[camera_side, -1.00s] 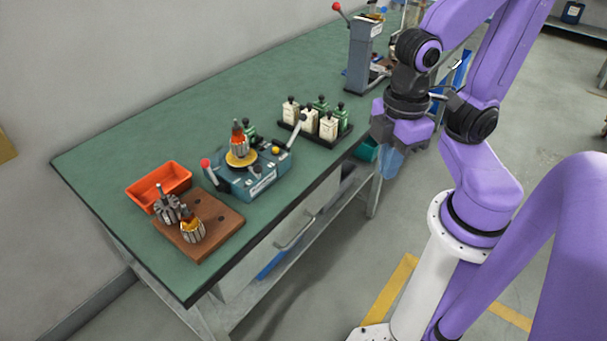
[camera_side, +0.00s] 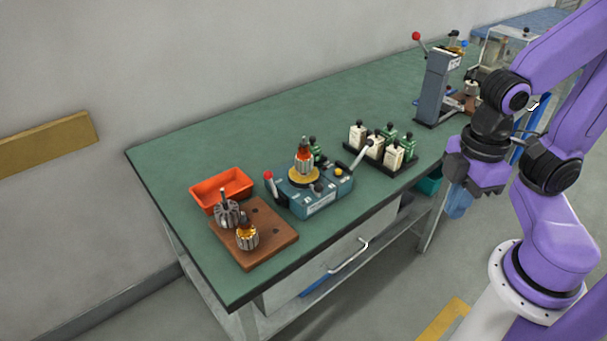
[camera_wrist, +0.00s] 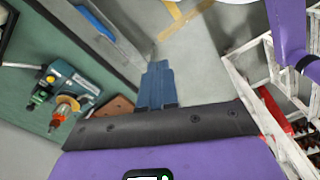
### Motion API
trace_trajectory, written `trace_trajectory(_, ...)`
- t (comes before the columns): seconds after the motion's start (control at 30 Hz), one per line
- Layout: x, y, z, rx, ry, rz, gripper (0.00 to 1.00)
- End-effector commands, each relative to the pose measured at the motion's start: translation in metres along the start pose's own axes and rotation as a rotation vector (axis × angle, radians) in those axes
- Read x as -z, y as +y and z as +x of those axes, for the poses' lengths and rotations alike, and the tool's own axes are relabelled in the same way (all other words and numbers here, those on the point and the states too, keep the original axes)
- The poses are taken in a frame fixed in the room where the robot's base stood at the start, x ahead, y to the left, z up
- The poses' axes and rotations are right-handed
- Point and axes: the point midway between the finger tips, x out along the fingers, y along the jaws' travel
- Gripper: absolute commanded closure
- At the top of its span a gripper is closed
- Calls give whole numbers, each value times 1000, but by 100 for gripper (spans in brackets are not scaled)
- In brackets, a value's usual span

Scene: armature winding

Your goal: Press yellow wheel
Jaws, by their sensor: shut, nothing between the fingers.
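The yellow wheel (camera_side: 303,176) is a flat disc on top of the blue-grey winding machine (camera_side: 322,206) on the green bench. An orange and brown armature (camera_side: 304,158) stands upright on it. In the wrist view the wheel (camera_wrist: 71,102) shows at the left, partly behind the armature (camera_wrist: 60,114). My gripper (camera_side: 456,212) hangs beyond the bench's front edge, right of the machine and well apart from the wheel. Its blue fingers (camera_wrist: 156,72) are together with nothing between them.
The machine has a red-knobbed lever (camera_side: 270,183) at left and another lever at right. An orange tray (camera_side: 206,207) and a brown block (camera_side: 280,243) with armatures stand left. A rack of bottles (camera_side: 375,160) and a grey press (camera_side: 436,90) stand right.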

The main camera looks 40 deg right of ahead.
Motion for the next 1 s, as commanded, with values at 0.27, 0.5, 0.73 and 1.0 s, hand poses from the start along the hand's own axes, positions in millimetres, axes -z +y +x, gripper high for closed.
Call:
trace_trajectory(0.27,25,13,-4,-12,-18,-18,100)
trace_trajectory(0.5,82,48,-9,-38,-66,-70,100)
trace_trajectory(0.73,136,87,-8,-57,-119,-120,100)
trace_trajectory(1.0,190,138,2,-65,-185,-175,100)
